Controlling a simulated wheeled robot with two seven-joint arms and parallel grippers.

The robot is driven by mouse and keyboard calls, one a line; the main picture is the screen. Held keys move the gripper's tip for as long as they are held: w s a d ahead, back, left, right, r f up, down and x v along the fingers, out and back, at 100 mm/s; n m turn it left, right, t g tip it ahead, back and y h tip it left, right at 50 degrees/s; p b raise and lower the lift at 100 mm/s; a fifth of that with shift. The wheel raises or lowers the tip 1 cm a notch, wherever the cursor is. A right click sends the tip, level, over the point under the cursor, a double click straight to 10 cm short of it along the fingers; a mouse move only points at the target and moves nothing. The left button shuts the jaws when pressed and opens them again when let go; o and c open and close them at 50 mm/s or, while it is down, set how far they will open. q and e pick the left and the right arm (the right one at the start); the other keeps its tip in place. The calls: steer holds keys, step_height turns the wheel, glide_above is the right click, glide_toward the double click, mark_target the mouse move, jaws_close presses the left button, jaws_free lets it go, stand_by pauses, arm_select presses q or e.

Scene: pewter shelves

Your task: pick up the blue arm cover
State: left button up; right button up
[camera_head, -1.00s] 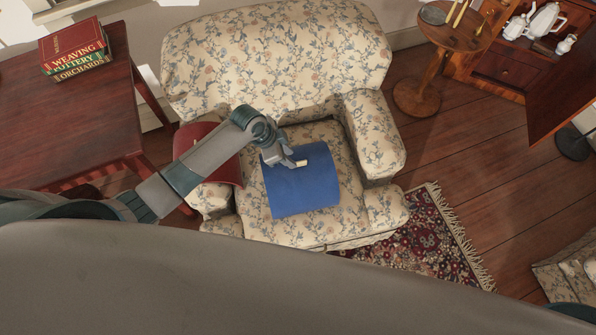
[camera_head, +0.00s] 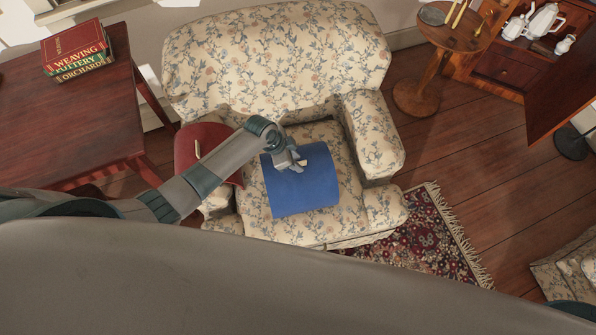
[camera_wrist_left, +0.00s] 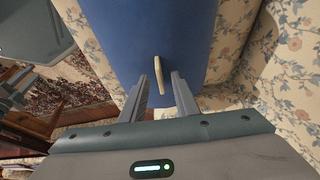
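The blue arm cover (camera_head: 305,192) is draped in a curve on the seat of the floral armchair (camera_head: 270,60). A small cream tab (camera_head: 302,162) stands on it near its upper edge. My left gripper (camera_head: 297,166) is right at this tab, above the cover. In the left wrist view the blue cover (camera_wrist_left: 150,30) fills the upper middle. There the cream tab (camera_wrist_left: 161,76) shows between the two fingers (camera_wrist_left: 164,84) with gaps on both sides, so the gripper is open. My right gripper is not in view.
A red cover (camera_head: 190,145) with its own cream tab hangs over the chair's left arm, beside my left arm. A wooden table (camera_head: 70,115) with stacked books (camera_head: 76,50) stands left. A small round table (camera_head: 455,25) stands at upper right. A patterned rug (camera_head: 425,230) lies in front.

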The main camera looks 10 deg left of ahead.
arm_select(q)
jaws_close()
stand_by(1.5)
